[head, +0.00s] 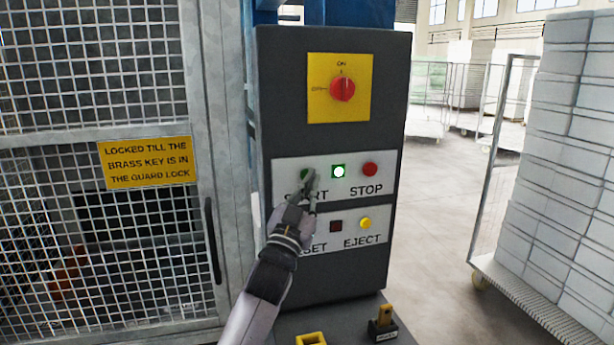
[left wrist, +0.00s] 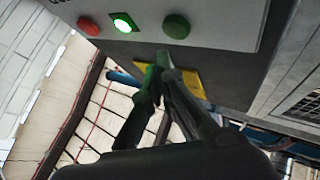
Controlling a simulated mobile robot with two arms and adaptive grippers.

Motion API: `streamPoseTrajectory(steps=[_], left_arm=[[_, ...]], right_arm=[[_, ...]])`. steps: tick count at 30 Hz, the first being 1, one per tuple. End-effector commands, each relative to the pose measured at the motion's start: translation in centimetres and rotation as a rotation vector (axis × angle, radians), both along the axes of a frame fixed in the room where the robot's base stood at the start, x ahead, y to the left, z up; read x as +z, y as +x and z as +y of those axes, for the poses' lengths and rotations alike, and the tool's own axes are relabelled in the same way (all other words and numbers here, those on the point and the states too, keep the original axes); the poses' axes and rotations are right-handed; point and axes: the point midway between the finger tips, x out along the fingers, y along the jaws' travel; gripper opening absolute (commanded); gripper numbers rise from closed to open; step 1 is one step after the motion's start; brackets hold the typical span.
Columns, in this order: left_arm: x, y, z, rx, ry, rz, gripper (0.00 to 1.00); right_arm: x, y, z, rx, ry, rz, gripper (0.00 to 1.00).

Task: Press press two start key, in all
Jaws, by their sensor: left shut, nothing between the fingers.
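The dark control box (head: 285,80) carries a white plate with the green start key (head: 305,173), partly hidden by my left gripper (head: 311,177). The gripper is shut and empty, its tips right at the start key. In the left wrist view the green start key (left wrist: 176,26) shows whole, with the shut fingertips (left wrist: 163,58) close beside it. I cannot tell whether they touch. Between start and the red stop key (head: 370,169) a lamp (head: 339,171) in a green frame is lit. My right gripper is not in view.
A red rotary switch (head: 342,88) sits above on a yellow plate. Below are a dark reset key (head: 336,225) and a yellow eject key (head: 365,223). A mesh guard (head: 90,70) with a yellow sign (head: 149,162) stands left. Stacked white blocks (head: 560,170) on a cart stand right.

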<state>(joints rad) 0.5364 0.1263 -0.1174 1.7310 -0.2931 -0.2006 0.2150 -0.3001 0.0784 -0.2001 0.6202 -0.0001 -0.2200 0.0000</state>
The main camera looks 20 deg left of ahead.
Motion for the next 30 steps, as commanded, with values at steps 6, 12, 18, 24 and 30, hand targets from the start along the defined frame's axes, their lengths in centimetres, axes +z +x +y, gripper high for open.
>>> streamPoseTrajectory(steps=[6,12,18,24,30], left_arm=[[0.0,-1.9,-1.3,-0.001,-0.002,0.001,0.00],[0.0,-2.9,-1.9,0.000,-0.001,0.000,0.00],[0.0,-3.0,-2.0,0.001,0.000,0.000,0.00],[0.0,-3.0,-2.0,0.001,0.000,0.000,0.00],[0.0,-3.0,-2.0,0.001,0.000,0.000,0.00]], right_arm=[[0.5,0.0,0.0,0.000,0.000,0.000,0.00],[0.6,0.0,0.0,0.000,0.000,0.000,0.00],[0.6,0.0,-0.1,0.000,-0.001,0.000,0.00],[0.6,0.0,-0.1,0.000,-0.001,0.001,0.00],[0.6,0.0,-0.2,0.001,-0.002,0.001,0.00]])
